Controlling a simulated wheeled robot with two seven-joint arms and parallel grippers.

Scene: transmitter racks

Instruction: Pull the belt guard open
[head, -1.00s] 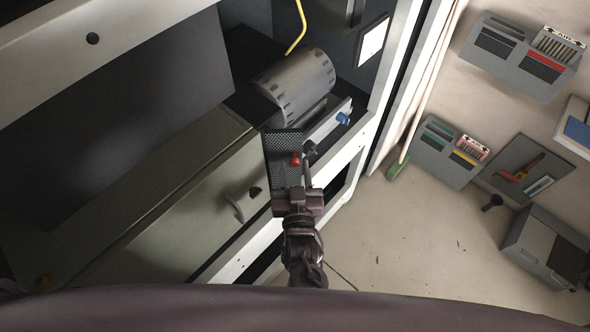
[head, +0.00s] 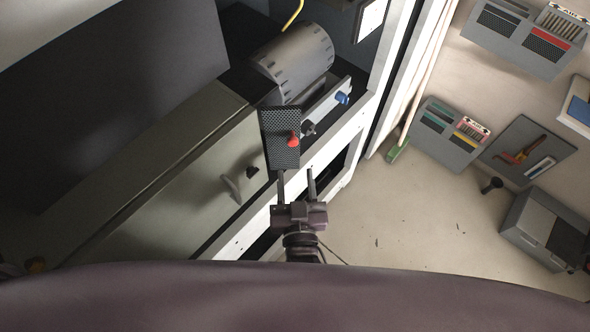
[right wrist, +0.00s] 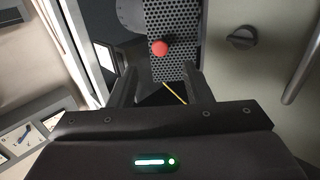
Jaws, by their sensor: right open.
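The belt guard (head: 280,150) is a dark perforated plate with a red knob (head: 293,139), beside the grey drum (head: 300,62). In the right wrist view the guard (right wrist: 176,22) and its red knob (right wrist: 160,47) lie ahead of the fingers. My right gripper (head: 296,172) is open and empty, its fingertips near the guard's lower edge, and the knob is clear of them. In the right wrist view the two fingers (right wrist: 163,85) stand apart with nothing held between them. My left gripper does not show.
A blue knob (head: 342,98) and a black knob (head: 309,128) sit right of the guard. A black knob (head: 252,172) and a curved handle (head: 232,188) are on the panel to the left.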

